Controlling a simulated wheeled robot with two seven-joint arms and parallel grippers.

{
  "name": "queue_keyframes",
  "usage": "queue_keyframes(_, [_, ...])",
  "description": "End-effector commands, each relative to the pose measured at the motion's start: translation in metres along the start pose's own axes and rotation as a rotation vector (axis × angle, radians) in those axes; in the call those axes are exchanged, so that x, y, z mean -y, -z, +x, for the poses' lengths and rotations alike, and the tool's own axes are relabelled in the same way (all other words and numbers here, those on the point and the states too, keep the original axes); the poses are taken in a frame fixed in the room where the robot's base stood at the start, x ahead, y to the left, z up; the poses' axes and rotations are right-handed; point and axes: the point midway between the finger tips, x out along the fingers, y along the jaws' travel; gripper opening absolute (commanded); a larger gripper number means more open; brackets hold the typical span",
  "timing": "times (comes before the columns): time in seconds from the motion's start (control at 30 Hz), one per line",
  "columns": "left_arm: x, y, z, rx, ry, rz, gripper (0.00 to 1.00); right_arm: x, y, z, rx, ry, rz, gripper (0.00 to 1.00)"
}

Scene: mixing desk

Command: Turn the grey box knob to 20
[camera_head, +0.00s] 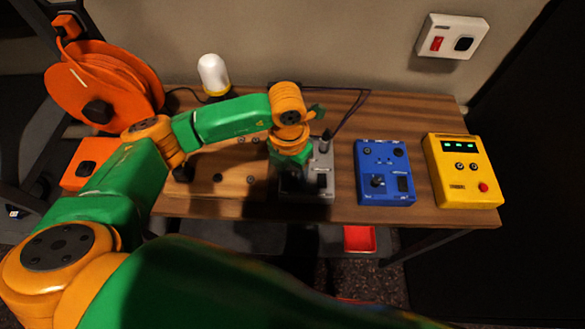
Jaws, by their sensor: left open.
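The grey box (322,160) stands on the wooden desk, left of the blue box. My left arm reaches in from the left and bends down at the wrist over the grey box's left side. My left gripper (291,183) points down there and is open; its fingertips are dark and hard to make out. The hand and wrist hide the left part of the grey box. A dark upright stub (327,135) shows at the box's back. I cannot make out the knob's dial or its setting. My right gripper is not in view.
A blue box (384,172) and a yellow box (462,170) with green lights stand to the right. A white-topped lamp (213,75) and an orange cable reel (104,85) are at the left. A red tray (359,239) lies below the desk (225,207).

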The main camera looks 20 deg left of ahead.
Motion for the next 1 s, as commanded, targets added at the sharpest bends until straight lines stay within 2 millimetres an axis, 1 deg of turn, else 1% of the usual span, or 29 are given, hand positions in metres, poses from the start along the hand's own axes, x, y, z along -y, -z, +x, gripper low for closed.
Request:
queue_keyframes(0.13, [0.0, 0.0, 0.001, 0.0, 0.001, 0.0, 0.56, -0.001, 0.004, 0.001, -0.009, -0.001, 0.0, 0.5])
queue_keyframes(0.17, [0.0, 0.0, 0.001, 0.0, 0.001, 0.001, 0.54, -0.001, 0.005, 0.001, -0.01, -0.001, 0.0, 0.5])
queue_keyframes(0.2, [0.0, 0.0, 0.0, 0.0, 0.001, 0.001, 0.43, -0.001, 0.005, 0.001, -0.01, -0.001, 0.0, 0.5])
queue_keyframes(0.27, [0.0, 0.0, 0.0, 0.0, 0.001, 0.001, 0.27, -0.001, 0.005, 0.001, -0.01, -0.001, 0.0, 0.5])
queue_keyframes(0.3, [0.0, 0.0, 0.0, 0.0, 0.001, 0.001, 0.16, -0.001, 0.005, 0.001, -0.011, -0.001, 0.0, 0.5])
queue_keyframes(0.37, [0.0, 0.0, 0.0, 0.0, 0.001, 0.001, 0.0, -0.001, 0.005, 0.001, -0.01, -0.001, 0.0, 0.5])
queue_keyframes(0.67, [0.0, 0.0, 0.001, 0.0, 0.002, 0.015, 0.0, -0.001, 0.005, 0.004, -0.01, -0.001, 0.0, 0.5])
queue_keyframes(0.87, [0.0, -0.001, 0.004, -0.001, 0.002, 0.098, 0.0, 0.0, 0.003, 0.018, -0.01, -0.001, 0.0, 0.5])
queue_keyframes(1.0, [0.0, -0.001, 0.006, -0.005, 0.001, 0.201, 0.0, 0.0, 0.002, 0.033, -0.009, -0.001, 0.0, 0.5])
